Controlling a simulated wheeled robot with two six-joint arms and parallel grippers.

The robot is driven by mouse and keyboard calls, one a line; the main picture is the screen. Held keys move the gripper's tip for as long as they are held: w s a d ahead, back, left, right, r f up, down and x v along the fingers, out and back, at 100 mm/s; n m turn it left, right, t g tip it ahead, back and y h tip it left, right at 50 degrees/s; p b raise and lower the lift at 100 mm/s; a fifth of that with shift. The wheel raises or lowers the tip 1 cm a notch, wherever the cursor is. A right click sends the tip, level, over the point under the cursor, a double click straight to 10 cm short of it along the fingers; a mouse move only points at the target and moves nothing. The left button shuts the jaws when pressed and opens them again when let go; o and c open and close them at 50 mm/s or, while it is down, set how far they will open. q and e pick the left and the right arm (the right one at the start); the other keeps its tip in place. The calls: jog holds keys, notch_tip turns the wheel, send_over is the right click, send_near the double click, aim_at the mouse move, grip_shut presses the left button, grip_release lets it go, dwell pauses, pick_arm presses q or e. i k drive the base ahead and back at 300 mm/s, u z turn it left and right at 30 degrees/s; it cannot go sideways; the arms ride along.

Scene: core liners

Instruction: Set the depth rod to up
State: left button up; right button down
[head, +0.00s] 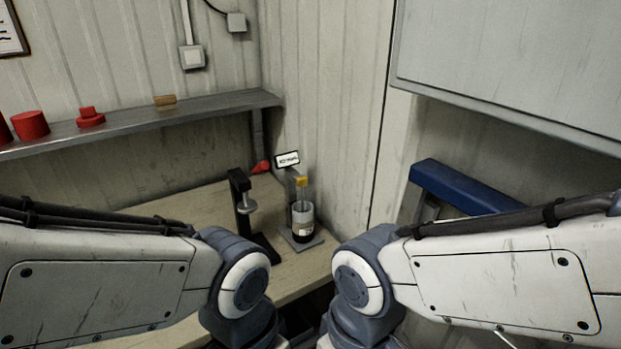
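A thin upright rod with a yellow block at its top (302,181) stands on the bench at the back corner; it looks like the depth rod. Its lower part goes into a clear cup with dark contents and a label (303,227), on a grey base plate (315,242). A small white sign (287,160) with dark lettering is behind it, too small to read surely. How far the rod is raised I cannot tell. My two arms come in from left and right and bend down at the bottom centre; both grippers are out of view.
A black stand with a grey disc (246,206) is just left of the cup on the wooden bench (180,210). A red object (261,167) lies behind. A wall shelf (200,107) holds red pieces (30,125). A blue-topped bench (460,187) is at right.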

aim_at(301, 181)
jog(key=u, duration=0.45)
jog(key=k, duration=0.5)
jog(key=u, duration=0.2)
jog(key=i, duration=1.2)
jog(key=z, duration=0.3)
